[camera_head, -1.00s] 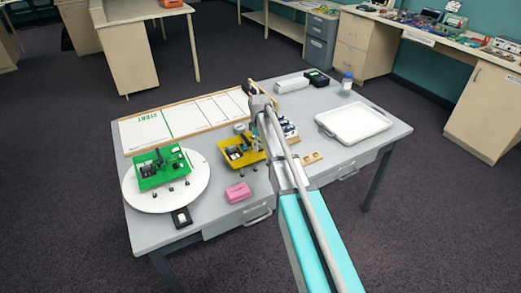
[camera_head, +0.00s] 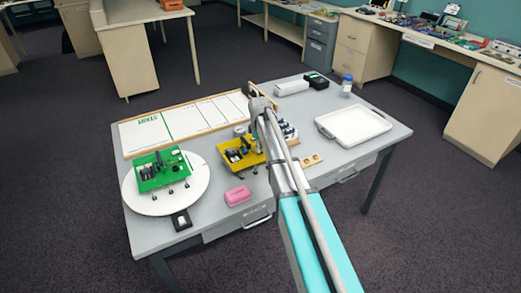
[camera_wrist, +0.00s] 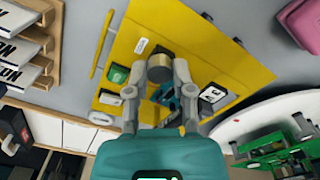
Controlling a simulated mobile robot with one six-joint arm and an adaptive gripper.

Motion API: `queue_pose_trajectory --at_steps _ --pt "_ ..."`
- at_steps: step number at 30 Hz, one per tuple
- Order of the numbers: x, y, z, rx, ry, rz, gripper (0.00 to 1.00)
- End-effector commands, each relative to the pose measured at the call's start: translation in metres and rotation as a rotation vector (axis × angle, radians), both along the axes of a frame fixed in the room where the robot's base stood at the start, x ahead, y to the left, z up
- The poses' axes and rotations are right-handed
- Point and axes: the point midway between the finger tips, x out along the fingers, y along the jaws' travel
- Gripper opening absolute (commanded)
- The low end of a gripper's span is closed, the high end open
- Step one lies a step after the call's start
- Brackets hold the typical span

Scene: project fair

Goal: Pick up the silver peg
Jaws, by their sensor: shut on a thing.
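The silver peg (camera_wrist: 160,66) is a short metallic cylinder between my fingertips in the wrist view, its end looking brownish grey. My gripper (camera_wrist: 160,76) is shut on it, one finger on each side. The peg is over the yellow board (camera_wrist: 215,58); whether it touches the board or is clear of it I cannot tell. In the head view the yellow board (camera_head: 233,162) stands on the grey table, partly hidden by my arm. My fingers and the peg are not clear in that view.
A green board (camera_head: 150,183) sits on a white round plate (camera_head: 150,207) at the left. A pink block (camera_head: 238,196) lies in front of the yellow board. A white tray (camera_head: 353,137) is at the right. A wooden rack (camera_wrist: 47,72) of labelled boxes is close by.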

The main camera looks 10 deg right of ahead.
Motion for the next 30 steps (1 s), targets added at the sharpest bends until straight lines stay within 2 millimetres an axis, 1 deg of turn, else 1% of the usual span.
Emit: queue_pose_trajectory --at_steps 11,17,23,28,29,30 --pt "0.0 0.0 0.001 0.0 0.0 0.0 0.06" --pt "0.0 0.0 0.006 0.0 0.0 0.0 0.06" --pt "0.0 0.0 0.019 0.0 0.0 0.0 0.06" --pt "0.0 0.0 0.035 0.0 0.0 0.0 0.06" --pt "-0.001 0.0 0.038 0.0 0.0 0.0 0.06" --pt "-0.007 0.001 0.042 0.0 0.0 0.001 0.06"
